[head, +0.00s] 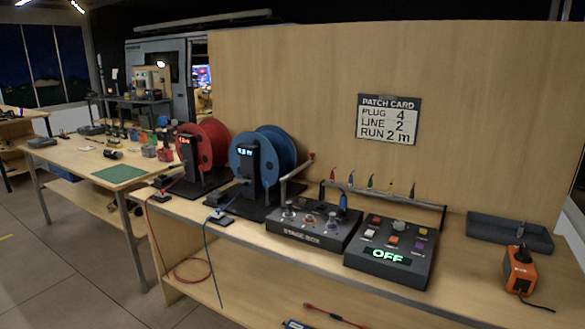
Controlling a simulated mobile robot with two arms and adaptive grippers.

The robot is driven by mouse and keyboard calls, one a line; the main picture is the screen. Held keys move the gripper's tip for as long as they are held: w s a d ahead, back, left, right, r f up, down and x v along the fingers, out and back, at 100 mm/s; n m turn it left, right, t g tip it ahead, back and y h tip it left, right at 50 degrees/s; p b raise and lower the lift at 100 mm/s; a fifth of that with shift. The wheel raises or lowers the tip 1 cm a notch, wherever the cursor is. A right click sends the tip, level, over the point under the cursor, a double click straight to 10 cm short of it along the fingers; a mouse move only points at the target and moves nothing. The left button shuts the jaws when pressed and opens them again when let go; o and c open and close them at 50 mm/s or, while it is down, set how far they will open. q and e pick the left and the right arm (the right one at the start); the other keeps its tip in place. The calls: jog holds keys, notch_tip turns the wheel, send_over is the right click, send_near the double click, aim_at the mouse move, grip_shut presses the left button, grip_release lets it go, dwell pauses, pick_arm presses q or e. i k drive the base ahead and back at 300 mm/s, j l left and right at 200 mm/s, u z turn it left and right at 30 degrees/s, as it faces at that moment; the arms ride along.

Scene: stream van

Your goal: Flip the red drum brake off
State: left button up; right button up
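The red drum (205,148) stands on a dark base at the left end of the wooden bench, with a black display post (188,155) in front showing lit orange-red characters too small to read. A small black block (162,183) sits at the front of its base, where the red cable (150,225) runs over the bench edge. I cannot tell which part is the brake or how it is set. Neither of my grippers is in view.
A blue drum (258,160) stands close to the right of the red one. A stage box (305,238) and a control box (392,270) reading "OFF" are mid-bench. A grey tray (485,237) and an orange device (520,272) are at right. A patch card (388,119) hangs behind.

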aim_at(201, 167)
jog(key=i+j+u, duration=0.2)
jog(key=i, duration=0.4)
jog(key=i+j+u, duration=0.15)
jog(key=i, duration=0.45)
jog(key=i+j+u, duration=0.2)
jog(key=i, duration=0.4)
